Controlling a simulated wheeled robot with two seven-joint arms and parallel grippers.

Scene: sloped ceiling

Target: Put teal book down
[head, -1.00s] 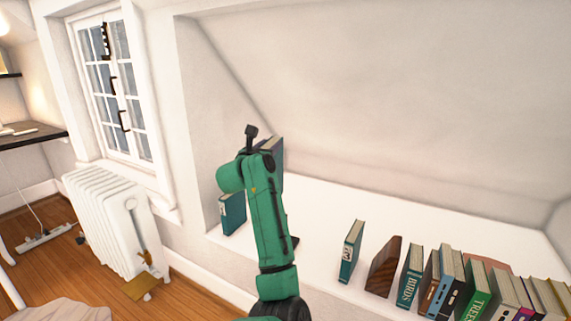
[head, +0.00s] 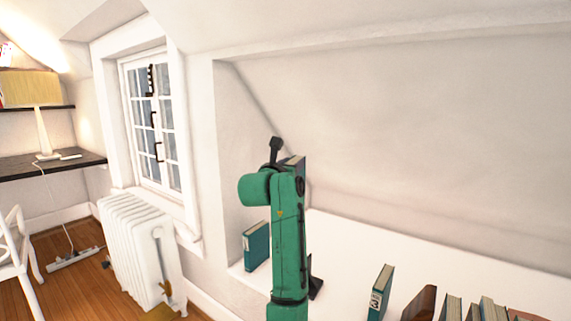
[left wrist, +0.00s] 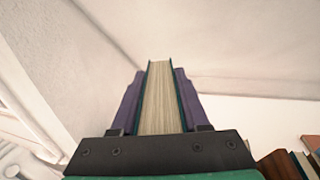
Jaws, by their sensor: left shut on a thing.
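My left gripper (left wrist: 160,140) is shut on a teal book (left wrist: 158,95). In the left wrist view its cream page edges face me between thin dark teal covers, with purple finger pads on both sides. The book points towards the corner of the white walls. In the head view my green arm covers most of the gripper and held book; only a small part shows past the top of the arm. Whether the book touches the white ledge (head: 440,265) is hidden. My right gripper is not in view.
Another teal book (head: 256,245) with a pale label stands at the ledge's left end. A teal book marked 3 (head: 380,292) and several others stand at the right. The ledge between is partly clear. A white radiator (head: 140,250) stands below the window.

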